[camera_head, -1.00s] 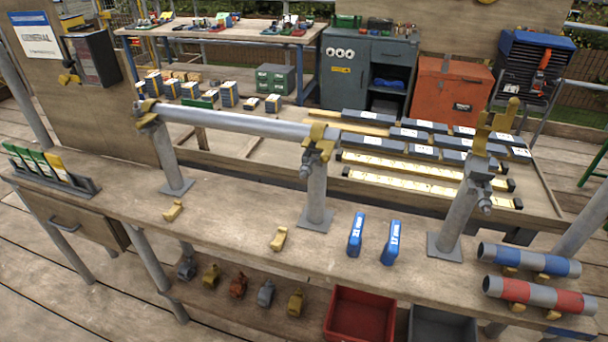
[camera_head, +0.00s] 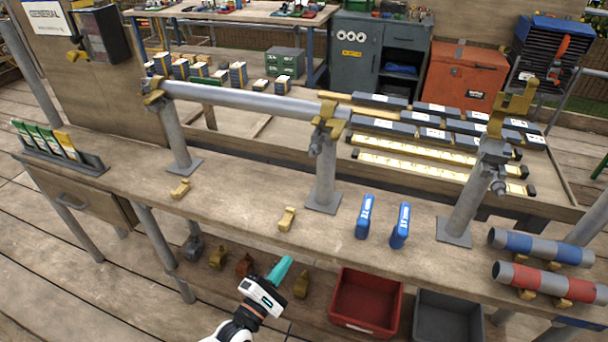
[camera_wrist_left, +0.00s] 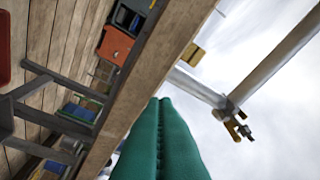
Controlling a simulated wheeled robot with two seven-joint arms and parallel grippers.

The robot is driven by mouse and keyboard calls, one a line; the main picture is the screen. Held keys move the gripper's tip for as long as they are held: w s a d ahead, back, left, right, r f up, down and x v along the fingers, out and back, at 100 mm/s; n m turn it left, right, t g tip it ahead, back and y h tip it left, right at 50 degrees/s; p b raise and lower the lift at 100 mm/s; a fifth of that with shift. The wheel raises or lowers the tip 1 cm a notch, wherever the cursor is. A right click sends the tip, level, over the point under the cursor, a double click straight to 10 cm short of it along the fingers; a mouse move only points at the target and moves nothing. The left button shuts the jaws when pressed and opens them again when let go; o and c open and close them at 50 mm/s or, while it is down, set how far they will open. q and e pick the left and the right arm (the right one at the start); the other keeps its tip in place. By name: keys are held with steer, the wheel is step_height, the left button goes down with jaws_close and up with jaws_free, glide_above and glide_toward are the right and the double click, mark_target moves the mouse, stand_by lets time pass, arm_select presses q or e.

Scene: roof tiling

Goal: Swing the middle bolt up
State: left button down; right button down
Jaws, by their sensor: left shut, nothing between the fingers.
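The middle post (camera_head: 325,182) stands on the bench with a gold coupler (camera_head: 328,115) at its top. A grey tube (camera_head: 240,97) runs from the left post to this coupler. The middle bolt (camera_head: 315,146) hangs down at the coupler's front left, with a grey nut. My left gripper (camera_head: 281,270) has teal fingers, pressed together and empty, in front of the bench's front edge and well below the bolt. In the left wrist view the teal fingers (camera_wrist_left: 161,125) are shut; a gold coupler (camera_wrist_left: 236,128) shows to their right, and I cannot tell which one.
The right post (camera_head: 468,205) carries an open gold coupler (camera_head: 512,108). A red bin (camera_head: 366,300) and several small clamps sit on the lower shelf.

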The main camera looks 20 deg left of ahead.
arm_select(q)
step_height(320, 180, up, 14)
steer(key=s+n+t, duration=0.1)
steer(key=n+t, duration=0.4)
steer(key=n, duration=0.5)
steer(key=shift+d+r, duration=0.15)
steer(key=shift+d, duration=0.05)
steer(key=p, duration=0.3)
glide_toward(317, 147)
steer(key=w+f, duration=0.2)
steer(key=w, duration=0.1)
steer(key=shift+w+d+r+p, duration=0.1)
steer(key=shift+w+r+p, duration=0.1)
steer(key=shift+r+p, duration=0.55)
steer(key=shift+w+d+r+p, duration=0.15)
steer(key=shift+r+p, duration=0.15)
steer(key=shift+r, duration=0.85)
steer(key=shift+a, duration=0.1)
